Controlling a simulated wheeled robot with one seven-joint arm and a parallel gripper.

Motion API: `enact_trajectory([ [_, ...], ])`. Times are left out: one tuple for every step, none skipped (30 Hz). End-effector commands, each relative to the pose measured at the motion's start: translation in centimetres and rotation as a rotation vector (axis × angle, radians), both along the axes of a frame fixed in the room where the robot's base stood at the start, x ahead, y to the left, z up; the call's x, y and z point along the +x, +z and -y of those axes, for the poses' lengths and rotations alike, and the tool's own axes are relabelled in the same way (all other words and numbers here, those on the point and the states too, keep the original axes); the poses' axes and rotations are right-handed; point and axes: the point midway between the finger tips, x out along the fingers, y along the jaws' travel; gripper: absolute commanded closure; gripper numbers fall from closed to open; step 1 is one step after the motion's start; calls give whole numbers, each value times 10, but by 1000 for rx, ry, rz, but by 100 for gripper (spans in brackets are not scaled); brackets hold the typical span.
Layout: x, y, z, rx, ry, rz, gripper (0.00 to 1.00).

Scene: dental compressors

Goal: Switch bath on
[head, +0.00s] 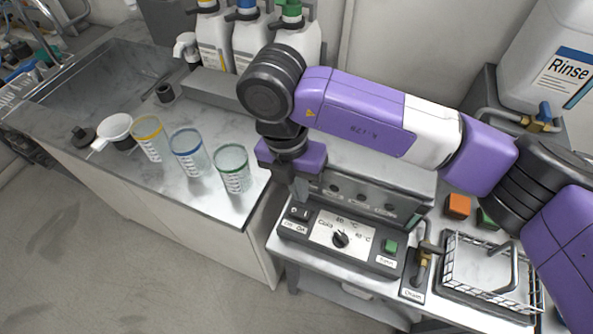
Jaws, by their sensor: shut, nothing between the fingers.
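The bath's grey control panel (340,243) faces the front on the right-hand bench. It has a dark rocker switch (299,213) at its left end, a black dial (340,240) in the middle and a green button (390,246) at its right. My gripper (301,199) is shut and empty, pointing down just above or at the rocker switch. I cannot tell whether it touches the switch. The switch's position is too small to read. My purple arm hides part of the bath's body behind the panel.
A drain valve (424,262) and a wire basket (490,272) are right of the panel. Three measuring cups, including a green-rimmed one (232,168), stand on the left counter. Pump bottles (249,40) stand behind. A rinse container (556,65) stands at the back right.

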Motion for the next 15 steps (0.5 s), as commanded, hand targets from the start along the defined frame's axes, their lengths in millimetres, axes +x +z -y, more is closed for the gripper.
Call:
enact_trajectory([
  [-1,-9,2,0,-2,-3,100],
  [-1,-15,3,0,-3,-4,100],
  [-2,-22,4,-1,-1,-3,100],
  [-2,-27,5,-1,-2,-3,100],
  [-2,-31,5,0,-2,-3,100],
  [-2,-37,6,1,-2,-2,100],
  [-3,-40,6,0,-1,-2,100],
  [-3,-44,7,0,0,-2,100],
  [-3,-48,8,-1,-1,-1,100],
  [-3,-51,8,-1,-1,-1,100],
  [-3,-53,8,-1,-1,-1,100],
  [-3,-56,9,0,-1,-1,100],
  [-3,-57,9,0,-2,-1,100],
  [-3,-58,9,0,-2,0,100],
  [-3,-59,9,0,-2,0,100],
])
